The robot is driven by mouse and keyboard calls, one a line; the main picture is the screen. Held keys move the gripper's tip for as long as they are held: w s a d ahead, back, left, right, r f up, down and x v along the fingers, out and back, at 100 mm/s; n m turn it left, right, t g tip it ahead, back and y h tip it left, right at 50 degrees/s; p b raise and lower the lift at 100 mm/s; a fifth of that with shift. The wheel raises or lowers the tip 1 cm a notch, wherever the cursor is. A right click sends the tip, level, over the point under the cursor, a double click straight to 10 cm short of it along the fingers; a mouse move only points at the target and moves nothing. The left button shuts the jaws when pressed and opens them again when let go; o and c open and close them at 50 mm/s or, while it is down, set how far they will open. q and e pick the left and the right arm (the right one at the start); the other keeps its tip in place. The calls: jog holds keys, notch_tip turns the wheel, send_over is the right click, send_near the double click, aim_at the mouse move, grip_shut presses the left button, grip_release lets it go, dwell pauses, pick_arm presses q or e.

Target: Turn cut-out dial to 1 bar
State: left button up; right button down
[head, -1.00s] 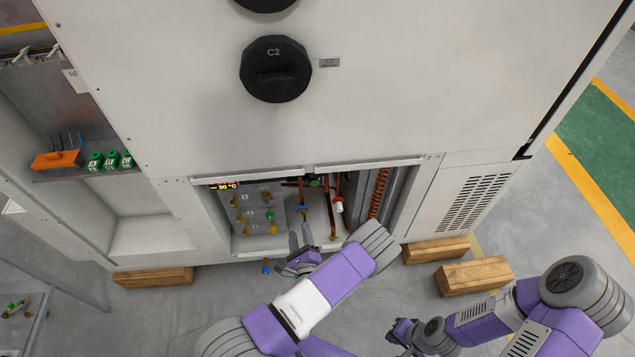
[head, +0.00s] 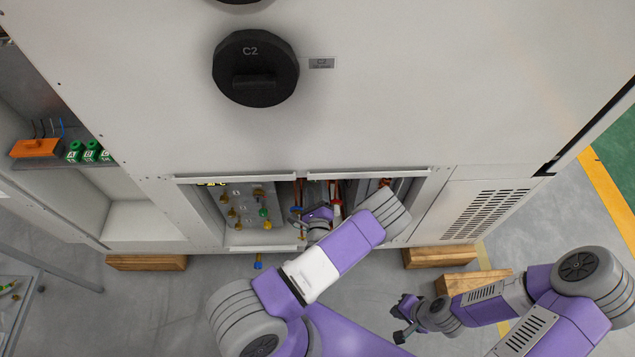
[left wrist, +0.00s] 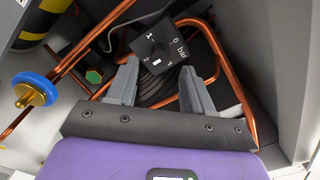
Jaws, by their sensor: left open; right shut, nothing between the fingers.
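The cut-out dial (left wrist: 160,47) is a black square-looking piece marked 0, 1, 2 and "bar" in the left wrist view. A small white mark shows on its lower side, near the 2; I cannot tell for certain whether it is the pointer. My left gripper (left wrist: 159,70) is open, with its grey fingers apart on either side below the dial and nothing clearly held. In the head view the left gripper (head: 306,216) is inside the low cabinet opening, where the dial is hidden. My right gripper (head: 402,320) is shut and empty, low over the floor.
Copper pipes (left wrist: 213,50) run around the dial. A blue-rimmed valve (left wrist: 36,92) and a green hexagonal fitting (left wrist: 94,76) lie to the left. A panel with small brass valves (head: 244,205) fills the opening's left part. Wooden blocks (head: 440,257) support the cabinet.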

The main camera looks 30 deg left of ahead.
pick_arm(q)
jog(key=x, duration=0.3)
jog(key=shift+w+a+b, duration=0.1)
jog(key=shift+w+b, duration=0.1)
jog(key=shift+b, duration=0.15)
jog(key=shift+c, duration=0.3)
grip_shut()
